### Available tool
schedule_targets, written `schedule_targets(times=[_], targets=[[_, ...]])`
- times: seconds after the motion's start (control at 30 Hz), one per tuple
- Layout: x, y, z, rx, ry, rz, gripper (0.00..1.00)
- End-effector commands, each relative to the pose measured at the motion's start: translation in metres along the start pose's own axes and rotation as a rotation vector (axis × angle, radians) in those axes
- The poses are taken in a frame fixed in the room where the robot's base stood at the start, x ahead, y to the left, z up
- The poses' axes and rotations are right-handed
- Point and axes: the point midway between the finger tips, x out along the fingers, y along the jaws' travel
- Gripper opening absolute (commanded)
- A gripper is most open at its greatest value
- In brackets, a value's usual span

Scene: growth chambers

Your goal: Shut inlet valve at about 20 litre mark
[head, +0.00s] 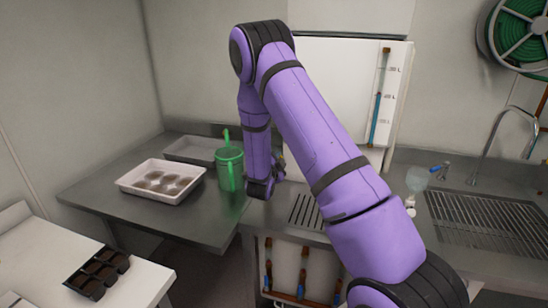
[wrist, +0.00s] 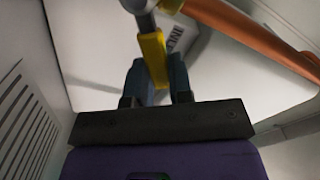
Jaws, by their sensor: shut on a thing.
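My gripper (wrist: 157,78) is shut on the yellow lever handle (wrist: 152,52) of the inlet valve, one dark finger on each side of it in the wrist view. A grey valve body (wrist: 142,10) is at the top edge, beside a tag (wrist: 182,38) with partly hidden lettering. In the head view my arm hides the valve and most of the gripper. The white tank (head: 335,65) carries a sight gauge (head: 378,100) with a blue column. The column's top is about level with the middle mark; the mark numbers are too blurred to read surely.
An orange-brown pipe (wrist: 255,32) runs close by on the right in the wrist view. A sink with a grate (head: 485,222) lies right, a hose reel (head: 518,35) above.

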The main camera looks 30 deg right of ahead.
Motion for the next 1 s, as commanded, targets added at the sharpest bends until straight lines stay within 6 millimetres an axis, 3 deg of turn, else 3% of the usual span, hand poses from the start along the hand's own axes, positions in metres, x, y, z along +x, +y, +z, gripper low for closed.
schedule_targets(times=[0.5, 1.0], targets=[[-0.001, 0.029, 0.007, 0.429, -0.002, 0.004, 0.00], [-0.001, 0.038, 0.012, 0.586, -0.002, 0.003, 0.00]])
